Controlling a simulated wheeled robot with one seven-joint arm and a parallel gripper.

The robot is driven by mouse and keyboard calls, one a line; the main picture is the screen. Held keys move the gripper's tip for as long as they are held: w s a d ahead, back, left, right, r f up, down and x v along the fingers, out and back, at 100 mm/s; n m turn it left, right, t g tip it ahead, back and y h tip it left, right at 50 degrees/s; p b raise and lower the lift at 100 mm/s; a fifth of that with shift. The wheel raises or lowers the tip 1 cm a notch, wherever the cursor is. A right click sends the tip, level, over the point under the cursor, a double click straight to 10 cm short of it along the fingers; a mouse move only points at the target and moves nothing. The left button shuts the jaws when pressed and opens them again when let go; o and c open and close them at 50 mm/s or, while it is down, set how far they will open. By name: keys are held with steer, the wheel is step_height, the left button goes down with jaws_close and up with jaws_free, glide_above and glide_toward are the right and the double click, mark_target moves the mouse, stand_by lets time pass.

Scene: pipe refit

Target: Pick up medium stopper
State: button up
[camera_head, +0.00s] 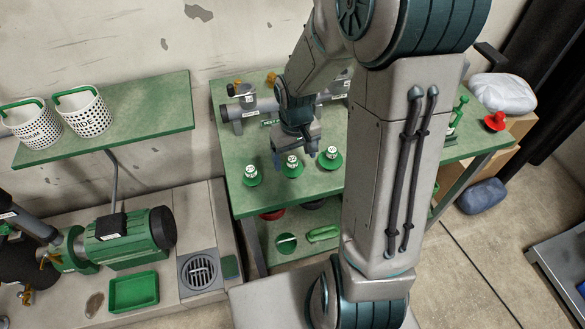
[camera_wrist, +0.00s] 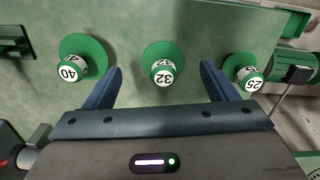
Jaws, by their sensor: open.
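Three green stoppers with round flanges and white-labelled knobs stand in a row on the green workbench. The middle stopper, marked 32 (camera_wrist: 163,66), is the medium-sized one; it also shows in the head view (camera_head: 292,167). The stopper marked 40 (camera_wrist: 80,58) and the one marked 25 (camera_wrist: 243,70) stand on either side of it in the wrist view. My gripper (camera_wrist: 161,75) is open and empty, its blue fingers lying on either side of the 32 stopper in the picture. In the head view my gripper (camera_head: 296,150) hangs over the row; its exact height is unclear.
The green workbench (camera_head: 236,140) carries a grey pipe assembly (camera_head: 245,104) at the back. A shelf (camera_head: 150,112) with two white baskets is at left. A green pump (camera_head: 125,240) and a green tray (camera_head: 134,292) sit below it. A red stopper-like piece (camera_head: 496,122) is at right.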

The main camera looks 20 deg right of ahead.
mark_target(292, 167)
steer(key=shift+w+a+f, duration=0.1)
steer(key=shift+w+f, duration=0.05)
steer(key=shift+f, duration=0.85)
steer(key=shift+w+a+f, duration=0.1)
steer(key=shift+w+f, duration=0.1)
steer(key=shift+f, duration=0.75)
steer(key=shift+w+a+f, duration=0.1)
steer(key=shift+w+f, duration=0.05)
steer(key=shift+f, duration=0.85)
steer(key=c, duration=1.2)
